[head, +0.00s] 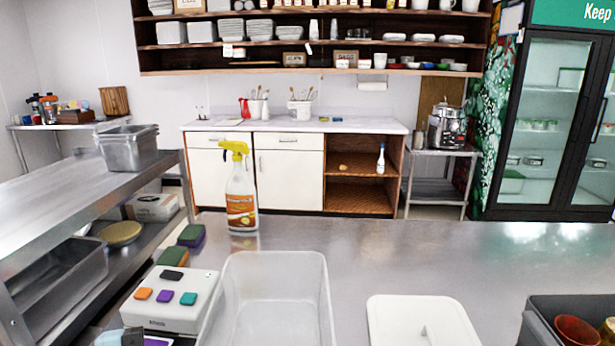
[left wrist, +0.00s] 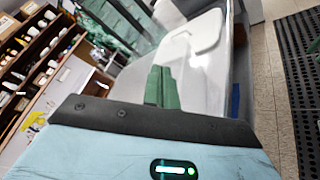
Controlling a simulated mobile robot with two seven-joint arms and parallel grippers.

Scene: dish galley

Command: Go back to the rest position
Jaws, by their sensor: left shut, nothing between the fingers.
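My left gripper (left wrist: 160,88) shows in the left wrist view, with its green fingers together and nothing between them. The light blue wrist body fills the bottom of that view. Beyond the fingers are the clear bin (left wrist: 203,85) and the white lid (left wrist: 195,42); I cannot tell how far the fingers are from the bin. My right gripper is in neither view.
On the steel counter (head: 400,255) are the clear bin (head: 270,262), white lid (head: 420,320), spray bottle (head: 240,200), a white box with coloured buttons (head: 172,305) and a grey bin (head: 545,315) holding cups. A steel shelf (head: 60,195) stands left. The counter's middle is clear.

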